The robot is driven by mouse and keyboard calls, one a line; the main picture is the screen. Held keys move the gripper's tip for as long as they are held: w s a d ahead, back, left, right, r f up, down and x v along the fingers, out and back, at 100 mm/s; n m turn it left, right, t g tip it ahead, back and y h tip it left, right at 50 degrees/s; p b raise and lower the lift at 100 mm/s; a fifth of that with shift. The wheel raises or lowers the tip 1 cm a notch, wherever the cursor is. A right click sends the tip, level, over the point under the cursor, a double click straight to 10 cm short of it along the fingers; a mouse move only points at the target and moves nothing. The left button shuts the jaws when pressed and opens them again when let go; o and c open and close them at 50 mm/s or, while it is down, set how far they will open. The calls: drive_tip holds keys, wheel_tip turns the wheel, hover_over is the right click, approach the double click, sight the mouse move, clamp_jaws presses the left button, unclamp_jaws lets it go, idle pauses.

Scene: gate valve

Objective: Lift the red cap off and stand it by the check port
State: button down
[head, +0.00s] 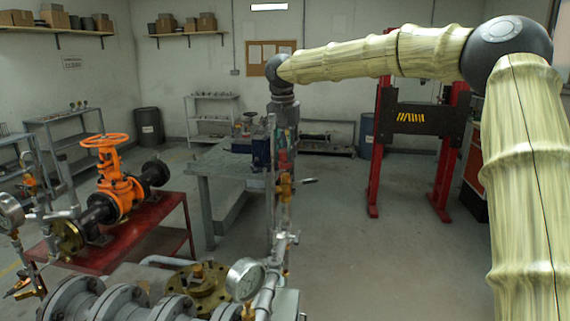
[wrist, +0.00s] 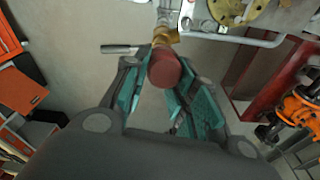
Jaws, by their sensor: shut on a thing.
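The red cap (wrist: 165,68) sits between the teal-padded fingers of my gripper (wrist: 165,58) in the wrist view, near the fingertips. The gripper is shut on it. A brass fitting (wrist: 165,36) shows just beyond the cap, in line with it; I cannot tell whether the two touch. In the head view my gripper (head: 284,150) points down over the upright pipe, and a bit of the red cap (head: 284,158) shows above the brass fitting (head: 284,186). Which fitting is the check port is not clear.
A pressure gauge (head: 245,279) and flanged pipework (head: 120,302) stand in front. An orange gate valve (head: 119,188) is on a red stand (head: 160,218) at left. A grey workbench (head: 215,165) is behind. Floor at the right of the pipe is clear.

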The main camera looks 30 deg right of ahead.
wheel_tip(320, 180, up, 7)
drive_tip(key=shift+f+b, duration=0.2)
drive_tip(key=shift+b, duration=0.1)
drive_tip(key=shift+s+r+p, duration=0.1)
drive_tip(key=shift+r+p, duration=0.4)
drive_tip(key=shift+r+p, duration=1.7)
drive_tip(key=shift+p, duration=0.35)
drive_tip(key=shift+a+f, duration=0.1)
